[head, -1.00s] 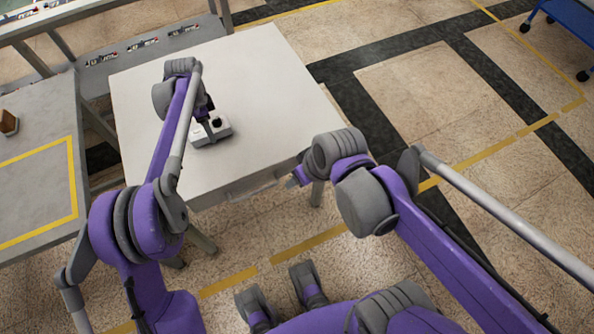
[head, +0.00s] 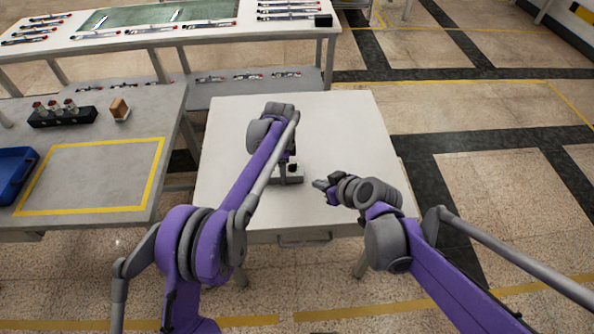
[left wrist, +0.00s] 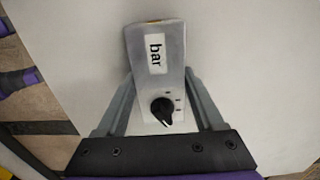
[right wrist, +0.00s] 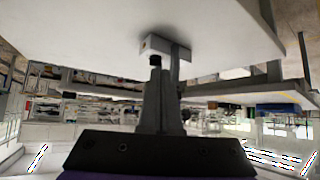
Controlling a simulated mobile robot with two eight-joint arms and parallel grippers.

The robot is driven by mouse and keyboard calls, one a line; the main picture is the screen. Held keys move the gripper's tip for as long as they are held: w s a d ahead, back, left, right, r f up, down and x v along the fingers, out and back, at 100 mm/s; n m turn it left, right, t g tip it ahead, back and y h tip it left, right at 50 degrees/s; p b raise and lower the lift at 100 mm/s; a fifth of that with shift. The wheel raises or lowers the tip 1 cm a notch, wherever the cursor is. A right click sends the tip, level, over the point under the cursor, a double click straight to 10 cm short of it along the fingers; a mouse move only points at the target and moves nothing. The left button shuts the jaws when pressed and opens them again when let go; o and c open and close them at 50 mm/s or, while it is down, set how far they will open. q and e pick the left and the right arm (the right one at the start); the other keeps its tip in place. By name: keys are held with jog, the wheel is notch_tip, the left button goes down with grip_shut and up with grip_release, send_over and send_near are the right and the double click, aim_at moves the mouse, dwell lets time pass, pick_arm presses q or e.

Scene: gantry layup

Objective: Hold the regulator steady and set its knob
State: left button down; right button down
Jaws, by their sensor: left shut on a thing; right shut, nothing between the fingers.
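The regulator (head: 293,173) is a small light grey box standing on the white table (head: 232,125). The left wrist view shows its face (left wrist: 155,70) with a "bar" label and a black pointer knob (left wrist: 162,109). My left gripper (left wrist: 158,78) is shut on the regulator body, one finger along each side. My right gripper (head: 317,184) is shut and empty, just right of the regulator over the table. In the right wrist view the picture is upside down; the closed fingertips (right wrist: 158,66) point at the regulator (right wrist: 163,46), close to its dark knob (right wrist: 155,60).
A long bench stands behind. The table top is otherwise clear.

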aim_at(291, 168)
jog(key=x, duration=1)
jog(key=shift+w+a+r, duration=0.1)
jog(key=shift+w+a, duration=0.25)
jog(key=shift+w, duration=0.15)
jog(key=shift+w+a+r, duration=0.1)
jog(key=shift+w+a, duration=0.2)
jog(key=shift+w, duration=0.25)
jog(key=shift+w+a, duration=0.3)
jog(key=shift+w, duration=0.2)
